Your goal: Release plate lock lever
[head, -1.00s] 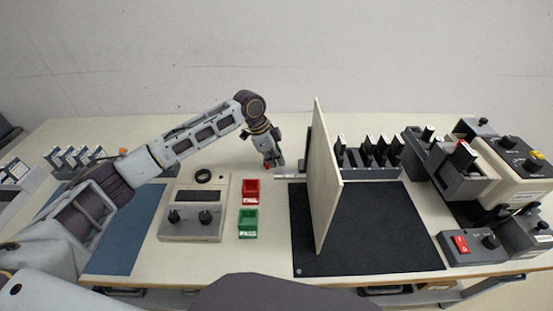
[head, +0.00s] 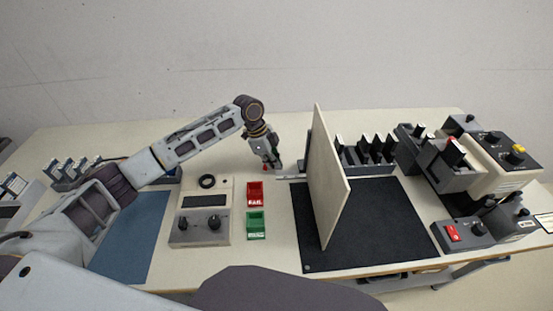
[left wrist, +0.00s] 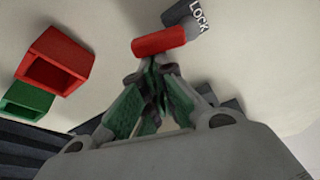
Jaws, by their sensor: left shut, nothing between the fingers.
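The lock lever has a red grip (left wrist: 160,41) and a dark grey end marked LOCK (left wrist: 189,17) in the left wrist view. In the head view only a small red bit of it (head: 265,168) shows beside my gripper. My left gripper (head: 275,167) points down at the bench behind the bins, left of the upright board. In the left wrist view its fingertips (left wrist: 153,66) are together and empty, right at the red grip's edge. I cannot tell if they touch it. My right gripper is in no view.
A red bin (head: 255,193) and a green bin (head: 256,225) stand in front of the gripper. A tall pale board (head: 327,180) stands on a black mat (head: 385,230) to the right. A two-knob box (head: 203,228) is left of the bins.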

